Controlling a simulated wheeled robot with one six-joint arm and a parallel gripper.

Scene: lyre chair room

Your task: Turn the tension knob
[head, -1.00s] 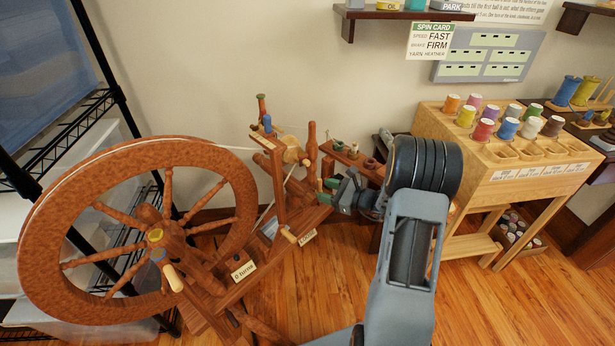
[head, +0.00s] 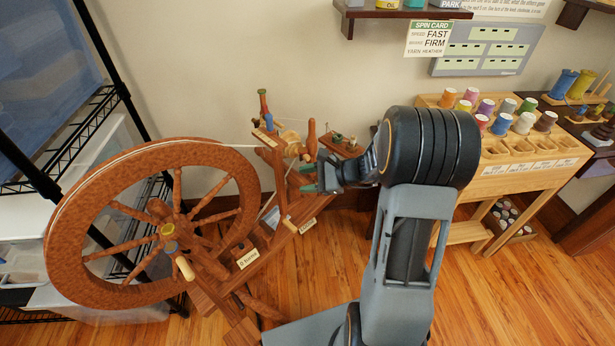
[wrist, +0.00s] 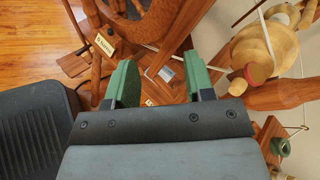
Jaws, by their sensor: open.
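The wooden spinning wheel (head: 62,240) stands at the left in the head view. A small pale wooden knob (head: 289,225) sticks out of its sloping bed beside a small label (head: 307,226) too small to read; I cannot confirm it is the tension knob. My gripper (head: 307,178), with green fingers, is open and empty above and slightly right of that knob. In the wrist view my gripper (wrist: 158,70) points down at the bed, with a white card (wrist: 166,73) between the fingers. A red-ended round knob (wrist: 257,74) shows right of the fingers.
The flyer post (head: 311,137) and bobbin (head: 292,142) stand close to my gripper. A black shelf rack (head: 60,188) is behind the wheel at left. A spool stand (head: 520,168) is at right. Wooden floor (head: 480,300) is clear in front.

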